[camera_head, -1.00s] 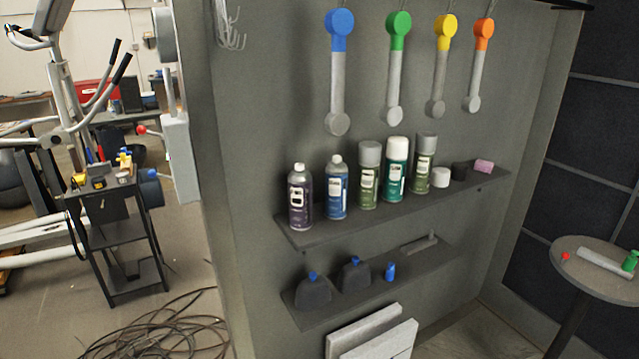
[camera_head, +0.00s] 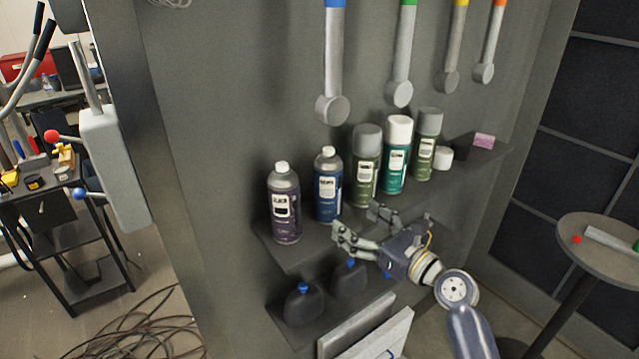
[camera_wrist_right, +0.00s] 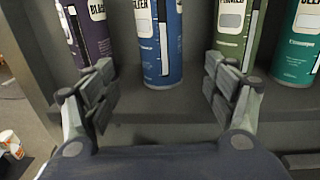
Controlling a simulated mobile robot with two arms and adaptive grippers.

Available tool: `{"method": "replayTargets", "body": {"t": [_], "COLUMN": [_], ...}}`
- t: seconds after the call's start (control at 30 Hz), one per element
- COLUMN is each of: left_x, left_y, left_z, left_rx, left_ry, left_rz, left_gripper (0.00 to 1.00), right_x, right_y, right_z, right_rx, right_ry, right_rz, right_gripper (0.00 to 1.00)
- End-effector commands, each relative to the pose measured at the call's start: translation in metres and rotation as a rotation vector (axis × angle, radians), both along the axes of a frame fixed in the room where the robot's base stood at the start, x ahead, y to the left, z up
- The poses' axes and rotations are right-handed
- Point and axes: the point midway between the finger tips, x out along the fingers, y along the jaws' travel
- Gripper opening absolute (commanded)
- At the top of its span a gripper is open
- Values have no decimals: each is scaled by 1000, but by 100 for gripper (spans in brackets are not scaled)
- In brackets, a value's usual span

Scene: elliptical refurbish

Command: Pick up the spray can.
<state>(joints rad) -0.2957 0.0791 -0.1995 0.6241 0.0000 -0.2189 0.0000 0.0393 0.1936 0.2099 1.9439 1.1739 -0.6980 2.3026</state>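Several spray cans stand upright in a row on the upper wall shelf. From the left they are a purple can (camera_head: 285,208), a blue can (camera_head: 328,188), an olive-green can (camera_head: 365,170), a teal can with a white cap (camera_head: 396,158) and another green can (camera_head: 426,148). My right gripper (camera_head: 355,222) is open and empty in front of the shelf, just below the blue and olive cans. In the right wrist view the blue can (camera_wrist_right: 160,45) stands beyond and between the open fingers (camera_wrist_right: 162,90), apart from them. My left gripper is not in view.
The shelf (camera_head: 292,258) also holds a white cap (camera_head: 443,158) and a pink block (camera_head: 484,141). Dark bottles (camera_head: 304,304) stand on the lower shelf. Long-handled tools (camera_head: 334,60) hang above the cans. A round table (camera_head: 600,240) stands at right.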

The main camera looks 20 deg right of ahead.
Motion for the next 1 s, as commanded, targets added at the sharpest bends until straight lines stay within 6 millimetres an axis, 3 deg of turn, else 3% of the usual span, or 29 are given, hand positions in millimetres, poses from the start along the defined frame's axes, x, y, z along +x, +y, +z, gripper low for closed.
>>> {"method": "replayTargets", "body": {"t": [0.23, 0.47, 0.7, 1.0], "left_x": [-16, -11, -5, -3], "left_y": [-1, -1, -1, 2], "left_z": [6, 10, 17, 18], "left_rx": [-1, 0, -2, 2], "left_ry": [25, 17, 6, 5], "left_rz": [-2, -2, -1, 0], "left_gripper": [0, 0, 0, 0], "right_x": [36, 52, 84, 93], "right_y": [16, 23, 36, 40], "right_z": [1, 1, 1, -1], "right_rx": [0, -3, -3, -4], "right_ry": [0, 1, 1, 2], "right_rz": [0, -1, 0, -2], "right_gripper": [78, 78, 78, 78]}}
